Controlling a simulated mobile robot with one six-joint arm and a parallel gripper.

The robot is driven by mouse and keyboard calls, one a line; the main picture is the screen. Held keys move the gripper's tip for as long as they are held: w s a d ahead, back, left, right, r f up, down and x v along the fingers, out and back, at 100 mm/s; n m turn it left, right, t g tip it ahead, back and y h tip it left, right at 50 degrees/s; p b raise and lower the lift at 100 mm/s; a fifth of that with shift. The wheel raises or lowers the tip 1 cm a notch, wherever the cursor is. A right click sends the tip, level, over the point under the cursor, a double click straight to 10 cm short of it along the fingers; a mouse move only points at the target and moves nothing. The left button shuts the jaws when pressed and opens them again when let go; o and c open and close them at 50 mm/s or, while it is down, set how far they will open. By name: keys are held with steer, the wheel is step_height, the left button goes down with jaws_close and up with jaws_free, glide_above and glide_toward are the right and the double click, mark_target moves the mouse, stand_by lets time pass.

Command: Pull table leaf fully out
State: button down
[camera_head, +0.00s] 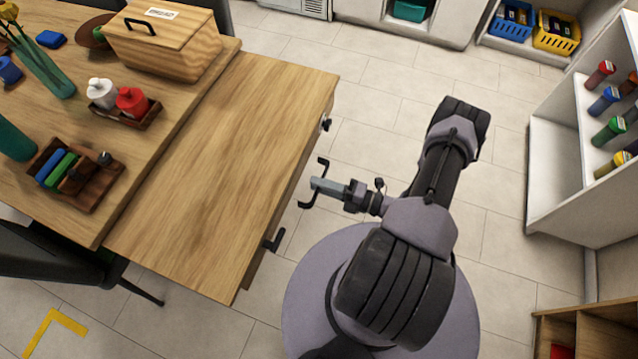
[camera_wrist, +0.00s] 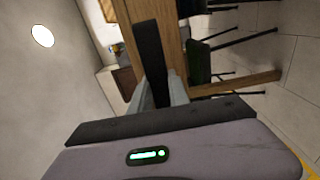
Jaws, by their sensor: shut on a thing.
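The table leaf (camera_head: 225,170) is a flat wooden panel that sticks out to the right from under the table top (camera_head: 165,140). A black bar handle (camera_head: 323,168) is in front of the leaf's right edge. My gripper (camera_head: 317,184) is shut on the middle of this handle, with grey fingers across it. In the wrist view the dark handle bar (camera_wrist: 148,45) runs between the fingers of my gripper (camera_wrist: 160,92), close to the wooden edge (camera_wrist: 172,40). The fingers partly hide the handle. How the handle joins the leaf is unclear.
A black knob (camera_head: 326,124) and a black hook (camera_head: 274,241) are on the leaf's front side. The leaf's top is bare. A bread box (camera_head: 165,50), condiment caddy (camera_head: 130,112) and wooden organiser (camera_head: 85,190) stand on the table. A white shelf (camera_head: 555,165) is at right.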

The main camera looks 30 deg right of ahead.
steer(key=c, duration=1.2)
jaws_free()
steer(key=shift+s+d, duration=0.1)
steer(key=shift+d, duration=0.05)
steer(key=shift+c, duration=0.2)
steer(key=p+v, duration=0.2)
steer(key=v, duration=1.5)
steer(key=shift+s, duration=0.15)
